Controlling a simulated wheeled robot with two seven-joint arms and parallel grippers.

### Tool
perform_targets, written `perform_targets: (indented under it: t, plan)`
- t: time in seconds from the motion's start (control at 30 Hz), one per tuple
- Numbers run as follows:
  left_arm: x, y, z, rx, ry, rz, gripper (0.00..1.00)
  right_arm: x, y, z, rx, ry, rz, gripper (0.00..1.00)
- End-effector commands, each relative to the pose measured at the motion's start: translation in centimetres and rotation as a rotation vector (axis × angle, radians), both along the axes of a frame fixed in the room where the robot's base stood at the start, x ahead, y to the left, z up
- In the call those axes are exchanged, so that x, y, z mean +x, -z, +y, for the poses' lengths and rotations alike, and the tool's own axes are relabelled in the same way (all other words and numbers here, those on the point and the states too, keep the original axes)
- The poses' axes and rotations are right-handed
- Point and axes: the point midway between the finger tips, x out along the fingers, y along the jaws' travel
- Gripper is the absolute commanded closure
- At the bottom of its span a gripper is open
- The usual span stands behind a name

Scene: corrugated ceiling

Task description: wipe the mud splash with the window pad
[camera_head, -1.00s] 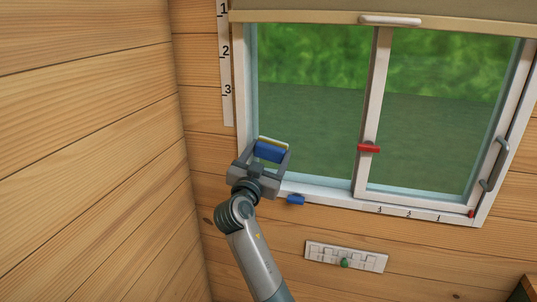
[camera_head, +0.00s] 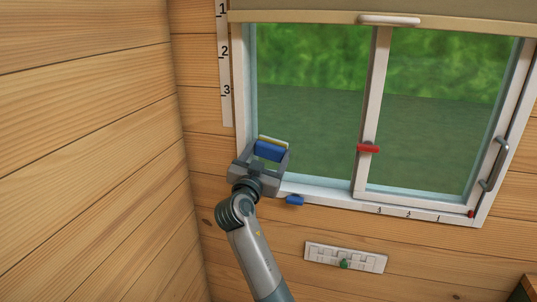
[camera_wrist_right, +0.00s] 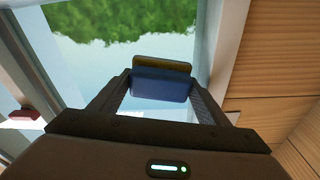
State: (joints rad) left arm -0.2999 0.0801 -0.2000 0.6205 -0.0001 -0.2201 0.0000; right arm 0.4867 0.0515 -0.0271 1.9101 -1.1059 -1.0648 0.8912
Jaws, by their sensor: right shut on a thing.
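My right gripper (camera_head: 270,158) is shut on the window pad (camera_head: 268,151), a blue block with a yellowish layer on its far side. It holds the pad at the lower left corner of the left window pane. The right wrist view shows the pad (camera_wrist_right: 161,83) between the two fingers (camera_wrist_right: 161,92), in front of the glass. I cannot tell whether the pad touches the glass. No mud splash shows in either view; the pad and gripper hide part of the pane. My left gripper is not in view.
The window has a white frame (camera_head: 372,110) with a red catch (camera_head: 368,149) on the middle post and a grey handle (camera_head: 495,165) at right. A blue block (camera_head: 295,200) sits at the lower frame. A panel with a green knob (camera_head: 344,263) is below. A wooden wall (camera_head: 85,150) stands left.

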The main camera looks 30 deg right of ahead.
Motion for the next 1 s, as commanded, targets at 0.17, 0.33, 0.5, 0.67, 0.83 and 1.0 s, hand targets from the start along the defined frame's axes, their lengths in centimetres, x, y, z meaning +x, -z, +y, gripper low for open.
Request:
perform_targets:
  t: [0.17,0.33,0.5,0.67,0.83,1.0]
  plan:
    - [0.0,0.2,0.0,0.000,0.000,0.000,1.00,0.2,0.0,-0.2,-0.001,0.000,-0.001,0.63]
    - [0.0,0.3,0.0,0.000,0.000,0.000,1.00,0.4,0.0,-0.5,0.000,0.000,0.000,0.63]
    - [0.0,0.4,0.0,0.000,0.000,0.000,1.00,0.6,0.0,-0.7,0.000,0.001,0.000,0.63]
    - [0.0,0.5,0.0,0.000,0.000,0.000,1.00,0.6,0.0,-0.8,0.000,0.001,0.000,0.63]
    - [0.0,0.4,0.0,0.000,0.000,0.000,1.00,0.2,0.0,-1.1,0.001,0.001,0.001,0.63]
    - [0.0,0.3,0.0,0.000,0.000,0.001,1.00,-0.7,0.0,-1.9,0.001,0.001,-0.001,0.63]
